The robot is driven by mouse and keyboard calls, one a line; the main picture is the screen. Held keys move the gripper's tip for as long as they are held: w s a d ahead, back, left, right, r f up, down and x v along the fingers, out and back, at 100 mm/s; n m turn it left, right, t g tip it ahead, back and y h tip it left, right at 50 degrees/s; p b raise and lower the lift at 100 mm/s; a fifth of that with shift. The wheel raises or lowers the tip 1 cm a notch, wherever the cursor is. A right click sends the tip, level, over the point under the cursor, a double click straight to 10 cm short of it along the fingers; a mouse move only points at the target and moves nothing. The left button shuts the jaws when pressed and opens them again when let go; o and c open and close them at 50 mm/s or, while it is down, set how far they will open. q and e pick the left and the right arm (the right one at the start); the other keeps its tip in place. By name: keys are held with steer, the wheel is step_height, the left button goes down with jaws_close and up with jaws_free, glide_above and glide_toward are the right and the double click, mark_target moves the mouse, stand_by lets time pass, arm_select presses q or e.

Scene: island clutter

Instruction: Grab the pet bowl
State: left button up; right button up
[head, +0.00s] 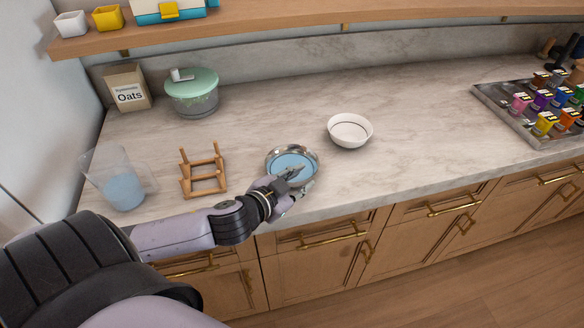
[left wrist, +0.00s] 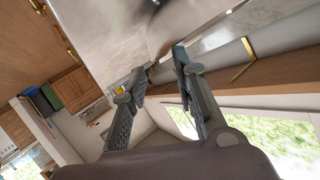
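A shiny metal bowl with a light blue inside (head: 290,158), which looks like the pet bowl, sits on the counter near its front edge. My left gripper (head: 295,172) is at the near right side of this bowl, its fingers over the rim and hiding part of it. I cannot tell whether they touch it. In the left wrist view the two fingers of my left gripper (left wrist: 160,65) stand apart, with no held object clear between them. The bowl is not clearly made out there. My right gripper is not in view.
A white bowl (head: 349,130) stands right of the metal bowl. A small wooden rack (head: 203,172) and a clear container with blue contents (head: 124,188) stand left. An oats box (head: 128,87), a green-lidded container (head: 192,90) and a tray of colored jars (head: 500,100) are further off.

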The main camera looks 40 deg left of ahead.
mark_target(315, 172)
arm_select(q)
steer(key=shift+r+p+x, duration=0.2)
steer(key=shift+p+x, duration=0.65)
steer(key=shift+x, duration=1.55)
steer(key=shift+w+d+f, duration=0.25)
steer(key=shift+w, duration=0.15)
steer(key=shift+s, duration=0.1)
steer(key=shift+c, duration=0.5)
jaws_close()
